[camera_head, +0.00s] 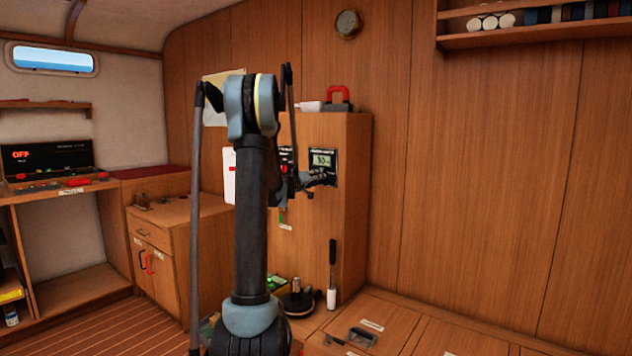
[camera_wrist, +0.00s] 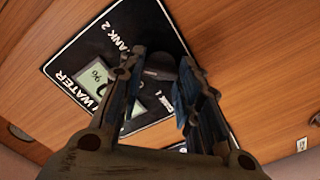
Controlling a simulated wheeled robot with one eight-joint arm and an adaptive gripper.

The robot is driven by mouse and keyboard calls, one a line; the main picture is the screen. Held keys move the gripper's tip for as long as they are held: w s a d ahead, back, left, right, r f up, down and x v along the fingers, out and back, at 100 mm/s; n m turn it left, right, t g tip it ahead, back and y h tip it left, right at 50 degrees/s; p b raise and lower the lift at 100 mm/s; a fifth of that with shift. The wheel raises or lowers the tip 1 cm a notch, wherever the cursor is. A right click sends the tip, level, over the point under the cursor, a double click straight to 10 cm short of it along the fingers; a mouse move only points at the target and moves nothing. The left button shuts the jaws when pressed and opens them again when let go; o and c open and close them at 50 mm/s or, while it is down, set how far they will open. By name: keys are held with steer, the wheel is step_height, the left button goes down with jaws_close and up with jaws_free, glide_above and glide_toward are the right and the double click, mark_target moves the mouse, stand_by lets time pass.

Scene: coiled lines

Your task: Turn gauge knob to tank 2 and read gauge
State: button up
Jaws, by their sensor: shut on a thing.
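The gauge panel (camera_head: 330,156) is a black plate on the front of the wooden cabinet. Its small greenish display (camera_head: 321,160) shows digits too small to read surely. In the wrist view the panel (camera_wrist: 95,40) appears tilted, with the words WATER and TANK 2, and a display (camera_wrist: 97,85) partly covered by a finger, with a % sign. The dark round knob (camera_wrist: 161,62) sits between the fingers. My gripper (camera_wrist: 162,80) is shut on the knob; in the head view my gripper (camera_head: 318,178) is at the panel's lower part.
My arm covers part of a second panel (camera_head: 286,158) left of the gauge. A red-handled item (camera_head: 338,97) lies on the cabinet (camera_head: 350,210). A black-and-white brush-like tool (camera_head: 332,275) stands below, near goggles (camera_head: 362,336) on the bench. Free room lies right of the cabinet.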

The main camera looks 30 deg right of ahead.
steer(key=o, duration=1)
steer(key=shift+w+a+f, duration=0.1)
steer(key=shift+w+f, duration=0.1)
steer(key=shift+o, duration=0.2)
steer(key=shift+r, duration=0.1)
steer(key=v, duration=1.2)
steer(key=s+a+f+n+g+y, duration=0.1)
steer(key=s+a+f+y, duration=0.4)
steer(key=s+a+f, duration=0.3)
steer(key=s+a+f+n+g+y, duration=0.2)
steer(key=s+a+f+y, duration=0.4)
steer(key=s+a, duration=1.1)
steer(key=s+a+f+n+g+y, duration=0.1)
steer(key=s+a+f+y, duration=0.4)
steer(key=s+a+f, duration=0.6)
steer(key=s+a+n, duration=0.1)
steer(key=s+a, duration=0.1)
steer(key=a, duration=0.2)
steer(key=shift+s+a+g+y, duration=0.2)
steer(key=shift+a+g+y, duration=0.1)
